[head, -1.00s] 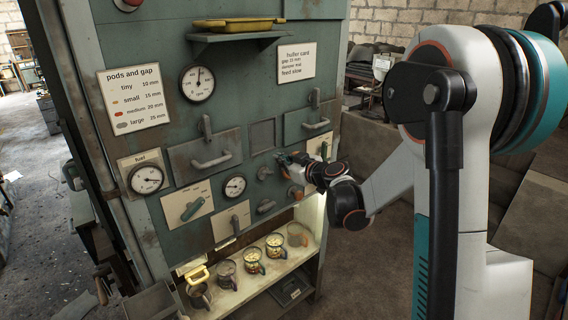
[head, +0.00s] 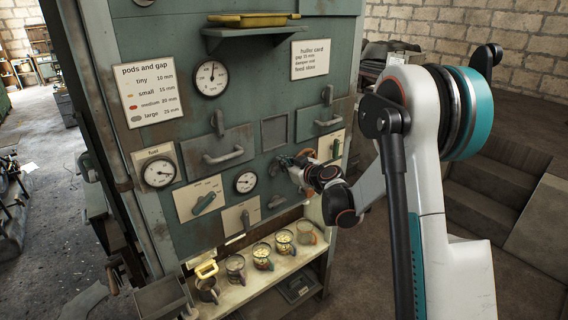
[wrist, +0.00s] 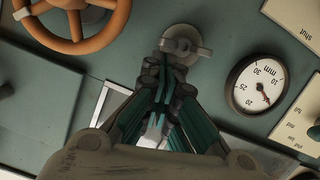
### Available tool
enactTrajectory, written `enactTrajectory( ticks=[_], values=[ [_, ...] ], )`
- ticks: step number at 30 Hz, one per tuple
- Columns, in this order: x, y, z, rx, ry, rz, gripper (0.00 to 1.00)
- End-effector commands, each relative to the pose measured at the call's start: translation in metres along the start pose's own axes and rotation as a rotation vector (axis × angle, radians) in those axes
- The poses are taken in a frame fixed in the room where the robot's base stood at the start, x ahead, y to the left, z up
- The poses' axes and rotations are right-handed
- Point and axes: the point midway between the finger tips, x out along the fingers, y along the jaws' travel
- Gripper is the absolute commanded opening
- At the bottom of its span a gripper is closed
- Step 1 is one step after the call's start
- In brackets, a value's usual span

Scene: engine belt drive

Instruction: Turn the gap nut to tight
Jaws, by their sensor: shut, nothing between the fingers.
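The gap nut (wrist: 184,42) is a grey round knob with a wing-like bar across it, fixed to the green panel at the top middle of the wrist view. My gripper (wrist: 168,66) is shut and empty, its dark fingertips overlapping the lower edge of the nut in the picture. I cannot tell whether they touch it. In the head view my gripper (head: 287,162) is at the panel, right of the small gauge, and the nut is hard to make out beside it. The mm gauge (wrist: 257,84) is to the right of the nut in the wrist view, upside down.
An orange handwheel (wrist: 75,18) is close to the left of the nut in the wrist view. In the head view, a lit shelf (head: 246,284) with several cups runs below the panel. A drawer handle (head: 224,156) and levers stick out nearby.

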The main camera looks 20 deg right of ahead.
Motion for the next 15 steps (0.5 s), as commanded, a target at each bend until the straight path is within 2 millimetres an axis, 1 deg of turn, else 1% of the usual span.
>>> enactTrajectory(
  ticks=[5, 11, 15],
  values=[
    [0.001, 0.001, 0.003, 0.017, 0.000, -0.004, 0.00],
    [0.004, 0.004, 0.015, 0.117, 0.000, -0.029, 0.00],
    [0.004, 0.007, 0.016, 0.122, -0.001, -0.030, 0.00]
  ],
)
